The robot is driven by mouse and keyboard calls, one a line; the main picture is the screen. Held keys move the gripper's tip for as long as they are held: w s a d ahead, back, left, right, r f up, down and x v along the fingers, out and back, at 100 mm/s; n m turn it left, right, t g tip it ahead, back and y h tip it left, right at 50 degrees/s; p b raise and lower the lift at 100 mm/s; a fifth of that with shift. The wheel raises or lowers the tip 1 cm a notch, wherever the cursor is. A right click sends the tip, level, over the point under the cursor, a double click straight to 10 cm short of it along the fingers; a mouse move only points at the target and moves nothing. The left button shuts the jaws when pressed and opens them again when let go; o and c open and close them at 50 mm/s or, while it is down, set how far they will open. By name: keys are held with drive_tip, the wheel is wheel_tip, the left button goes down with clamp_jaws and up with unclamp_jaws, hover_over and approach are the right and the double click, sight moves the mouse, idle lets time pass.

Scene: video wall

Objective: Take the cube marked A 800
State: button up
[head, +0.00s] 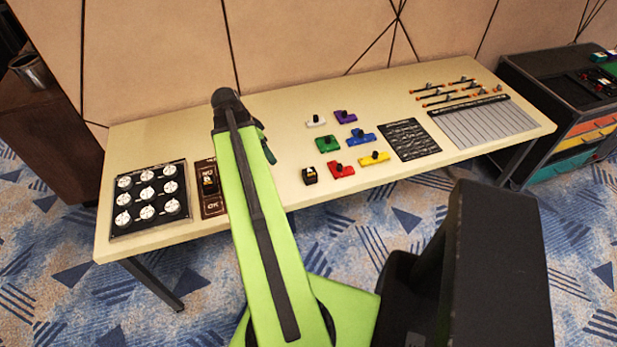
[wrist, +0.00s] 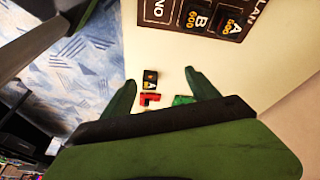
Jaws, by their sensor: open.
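A black cube (wrist: 234,26) with a white A and orange digits that look like 800 sits on a brown board at the top of the wrist view. Beside it is a similar cube (wrist: 197,17) marked B. In the head view one dark cube (head: 209,184) shows on the board (head: 212,208); my arm hides part of that area. Another black cube (wrist: 150,76), with an orange patch and a white letter like A, lies apart on the table, also in the head view (head: 310,175). My gripper (wrist: 160,76) is open and empty above the table; the arm mostly hides it in the head view.
A dial panel (head: 149,197) is at the table's left. A black sheet (head: 408,140) and a grey striped panel (head: 473,122) lie right.

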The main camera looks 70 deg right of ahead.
drive_tip(key=s+d+m+g, duration=0.1)
drive_tip(key=s+d+m, duration=0.35)
drive_tip(key=s, duration=0.35)
drive_tip(key=b, duration=1.1)
approach(310, 172)
drive_tip(key=x, duration=0.4)
drive_tip(key=shift+s+f, duration=0.2)
drive_tip(key=shift+f, duration=0.1)
drive_tip(key=shift+s+d+f, duration=0.15)
drive_tip(key=b+x, duration=0.5)
drive_tip(key=shift+f, duration=0.25)
drive_tip(key=shift+r, duration=0.2)
drive_tip(key=c, duration=1.5)
wheel_tip(310, 172, up, 10)
drive_tip(key=p, duration=1)
